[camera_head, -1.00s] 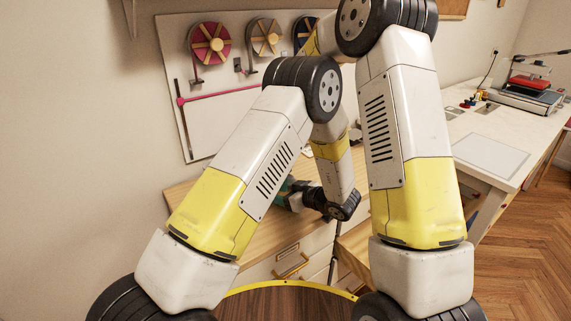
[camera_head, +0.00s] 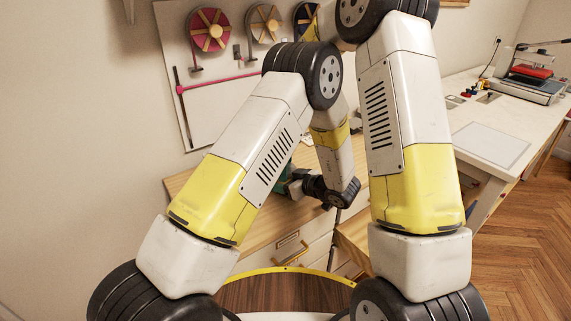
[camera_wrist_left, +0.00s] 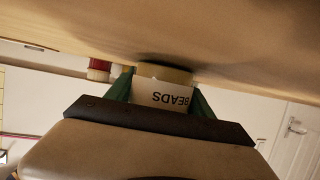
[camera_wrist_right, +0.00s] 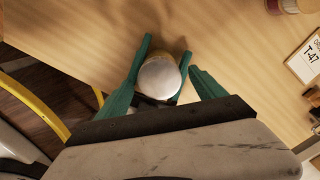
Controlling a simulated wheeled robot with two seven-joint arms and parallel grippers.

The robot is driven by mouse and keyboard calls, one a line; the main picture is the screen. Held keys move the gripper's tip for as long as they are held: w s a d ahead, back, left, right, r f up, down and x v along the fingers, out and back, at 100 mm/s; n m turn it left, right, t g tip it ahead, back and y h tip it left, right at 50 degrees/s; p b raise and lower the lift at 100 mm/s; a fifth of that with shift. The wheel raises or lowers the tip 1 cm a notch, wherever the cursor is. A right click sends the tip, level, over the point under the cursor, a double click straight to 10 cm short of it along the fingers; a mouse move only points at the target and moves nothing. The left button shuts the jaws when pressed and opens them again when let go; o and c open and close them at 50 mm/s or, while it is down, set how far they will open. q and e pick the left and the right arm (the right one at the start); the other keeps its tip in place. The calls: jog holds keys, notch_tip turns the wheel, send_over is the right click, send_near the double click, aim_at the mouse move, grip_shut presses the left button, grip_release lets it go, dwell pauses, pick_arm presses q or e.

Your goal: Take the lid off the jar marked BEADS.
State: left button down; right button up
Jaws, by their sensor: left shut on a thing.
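The BEADS jar (camera_wrist_left: 160,95) shows in the left wrist view with its white label upside down, because that view is inverted. My left gripper (camera_wrist_left: 163,81) is shut on it, with green fingers on both sides. The jar's base is at or close to the wooden table top. In the right wrist view the round silver lid (camera_wrist_right: 158,77) is seen from above, on the jar. My right gripper (camera_wrist_right: 163,84) is open around the lid, with a gap at its right finger. In the head view my left gripper (camera_head: 285,183) is partly hidden; my right one is hidden behind my arms.
A card marked T-47 (camera_wrist_right: 305,60) and part of a spool (camera_wrist_right: 285,5) lie on the table right of the jar. A pegboard (camera_head: 190,110) with ribbon reels stands behind. A white bench (camera_head: 490,145) with a heat press (camera_head: 530,85) is at right.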

notch_tip(320, 180, up, 8)
jog(key=shift+f, duration=0.2)
jog(key=shift+c, duration=0.3)
jog(key=shift+f, duration=3.8)
jog(key=shift+c, duration=0.3)
jog(key=c, duration=1.4)
jog(key=o, duration=1.5)
